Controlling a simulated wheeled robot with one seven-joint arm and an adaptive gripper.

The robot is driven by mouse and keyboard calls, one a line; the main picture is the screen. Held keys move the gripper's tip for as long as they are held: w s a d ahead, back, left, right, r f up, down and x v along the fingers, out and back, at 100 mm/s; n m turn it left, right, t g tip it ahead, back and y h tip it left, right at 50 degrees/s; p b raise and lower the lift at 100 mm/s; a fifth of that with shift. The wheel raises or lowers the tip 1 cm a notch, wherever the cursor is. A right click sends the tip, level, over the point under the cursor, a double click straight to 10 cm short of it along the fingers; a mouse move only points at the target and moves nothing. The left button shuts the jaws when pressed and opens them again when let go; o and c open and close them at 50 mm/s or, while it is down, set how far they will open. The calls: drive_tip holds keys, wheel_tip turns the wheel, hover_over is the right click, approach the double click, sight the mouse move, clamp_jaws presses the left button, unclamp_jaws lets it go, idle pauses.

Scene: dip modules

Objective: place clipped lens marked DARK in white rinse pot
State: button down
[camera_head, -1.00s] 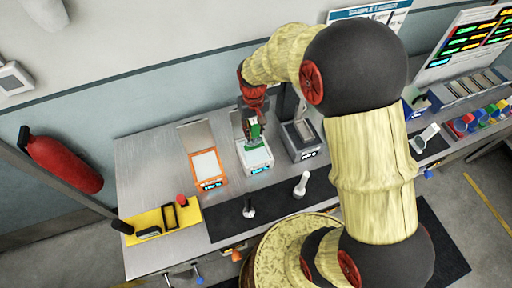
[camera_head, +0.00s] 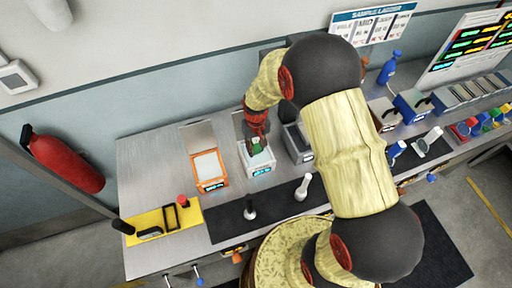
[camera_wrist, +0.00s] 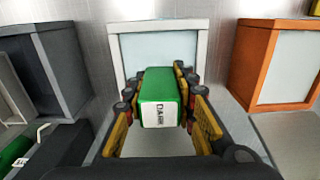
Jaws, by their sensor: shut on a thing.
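My gripper (camera_wrist: 158,88) is shut on a green block-like lens clip (camera_wrist: 158,84) with a white label reading DARK in the wrist view. Its fingers press on both sides of the clip. The white rinse pot (camera_wrist: 160,25) is directly below and around the clip in that view, with a pale blue inside. In the head view my gripper (camera_head: 257,138) points down at the white pot (camera_head: 262,167), and the green clip (camera_head: 259,149) shows at its opening. I cannot tell how deep the clip sits or whether it touches the pot.
An orange pot (camera_head: 212,185) stands left of the white one, and a dark grey pot (camera_head: 297,150) stands right of it. A yellow tray (camera_head: 150,222) lies at the bench's left.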

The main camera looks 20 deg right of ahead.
drive_tip(key=shift+f, duration=0.2)
drive_tip(key=c, duration=1.5)
unclamp_jaws()
drive_tip(key=shift+o, duration=0.2)
drive_tip(key=shift+r, duration=0.1)
wheel_tip(320, 180, up, 12)
drive_tip(key=shift+r, duration=0.1)
drive_tip(key=s+r+t, duration=0.2)
drive_tip(key=s+r, duration=0.4)
drive_tip(key=r, duration=0.4)
drive_tip(key=s+r+t, duration=0.2)
drive_tip(key=s+r, duration=0.4)
drive_tip(key=r, duration=0.5)
drive_tip(key=s+r+t, duration=0.1)
drive_tip(key=s+r, duration=0.2)
drive_tip(key=s, duration=0.5)
drive_tip(key=shift+s+r+t, duration=0.2)
drive_tip(key=shift+s+t, duration=0.05)
drive_tip(key=shift+t, duration=0.05)
